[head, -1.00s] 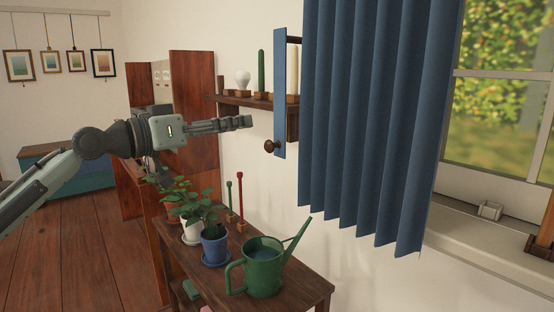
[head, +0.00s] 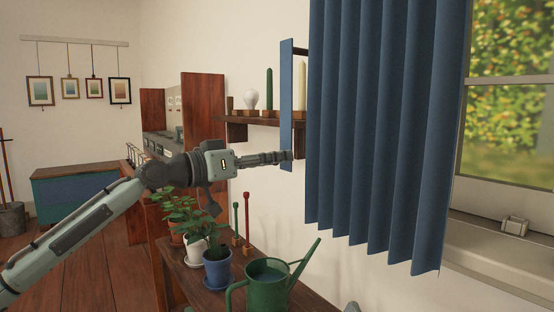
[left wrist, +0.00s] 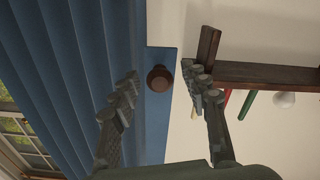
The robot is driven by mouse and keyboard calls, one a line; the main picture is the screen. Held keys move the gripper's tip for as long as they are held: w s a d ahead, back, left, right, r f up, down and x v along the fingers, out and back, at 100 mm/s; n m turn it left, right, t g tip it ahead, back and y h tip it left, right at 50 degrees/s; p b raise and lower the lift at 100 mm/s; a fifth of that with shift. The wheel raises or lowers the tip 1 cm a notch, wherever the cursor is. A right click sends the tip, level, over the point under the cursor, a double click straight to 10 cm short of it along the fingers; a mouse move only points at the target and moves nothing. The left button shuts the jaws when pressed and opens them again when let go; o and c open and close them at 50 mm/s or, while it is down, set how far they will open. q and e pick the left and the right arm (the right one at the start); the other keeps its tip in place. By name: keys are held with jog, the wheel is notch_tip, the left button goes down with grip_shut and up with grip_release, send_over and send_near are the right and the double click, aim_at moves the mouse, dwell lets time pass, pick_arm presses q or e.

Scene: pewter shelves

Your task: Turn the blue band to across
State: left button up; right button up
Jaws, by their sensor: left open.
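The blue band (head: 286,85) is a narrow upright strip beside the blue curtain, in front of the small wall shelf. In the left wrist view the band (left wrist: 158,130) carries a round brown knob (left wrist: 159,78). My left gripper (head: 290,156) is at the band's lower part and hides the knob in the head view. In the left wrist view its two fingers stand apart, one on each side of the knob. The gripper is open; I cannot tell whether a finger touches the knob.
The pleated blue curtain (head: 375,130) hangs just right of the band. The wall shelf (head: 262,117) behind holds a bulb (head: 251,99) and candles. Below are potted plants (head: 217,269) and a green watering can (head: 267,285) on a wooden table.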

pick_arm(q)
jog(key=shift+w+d, duration=0.4)
jog(key=shift+d, duration=0.2)
grip_shut()
